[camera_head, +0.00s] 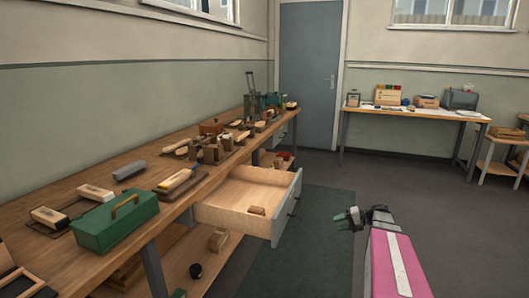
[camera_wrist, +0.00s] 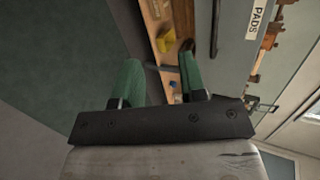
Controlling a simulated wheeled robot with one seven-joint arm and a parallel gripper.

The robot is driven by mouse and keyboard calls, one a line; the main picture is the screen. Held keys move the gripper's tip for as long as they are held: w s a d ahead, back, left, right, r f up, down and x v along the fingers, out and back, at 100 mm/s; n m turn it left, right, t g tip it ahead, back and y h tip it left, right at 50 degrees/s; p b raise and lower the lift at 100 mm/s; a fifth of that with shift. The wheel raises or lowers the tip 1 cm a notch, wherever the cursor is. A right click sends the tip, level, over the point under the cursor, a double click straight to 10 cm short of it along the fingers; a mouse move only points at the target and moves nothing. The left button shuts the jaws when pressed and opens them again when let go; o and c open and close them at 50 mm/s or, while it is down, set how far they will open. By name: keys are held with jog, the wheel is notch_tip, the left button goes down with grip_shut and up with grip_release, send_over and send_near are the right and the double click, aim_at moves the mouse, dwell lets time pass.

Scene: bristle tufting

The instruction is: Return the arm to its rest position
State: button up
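My gripper (camera_head: 349,217) is in the lower right of the head view, at the end of my pink and white arm. It is held in the air over the floor, to the right of the open drawer, touching nothing. In the wrist view its two green fingers (camera_wrist: 160,80) stand apart with a clear gap and nothing between them. A bench with tools shows beyond the fingers, tilted in that view.
A long workbench (camera_head: 90,262) with brushes and a green toolbox (camera_head: 115,222) runs along the left wall. Its drawer (camera_head: 285,212) stands open, with a small block (camera_head: 257,210) inside. A second table (camera_head: 415,114) stands at the back right. The grey floor (camera_head: 455,215) on the right is clear.

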jog(key=s+a+f+n+g+h, duration=0.1)
jog(key=s+a+f+n+h, duration=0.1)
jog(key=s+a+h, duration=0.4)
jog(key=s+a+f+n+g+h, duration=0.1)
jog(key=s+a+f+h, duration=0.2)
jog(key=s+a+h, duration=0.3)
jog(key=s+a, duration=0.2)
jog(key=s, duration=0.1)
jog(key=shift+s+a+f+n+g, duration=0.15)
jog(key=shift+s+f+n+g, duration=0.05)
jog(key=shift+f+n+g, duration=0.2)
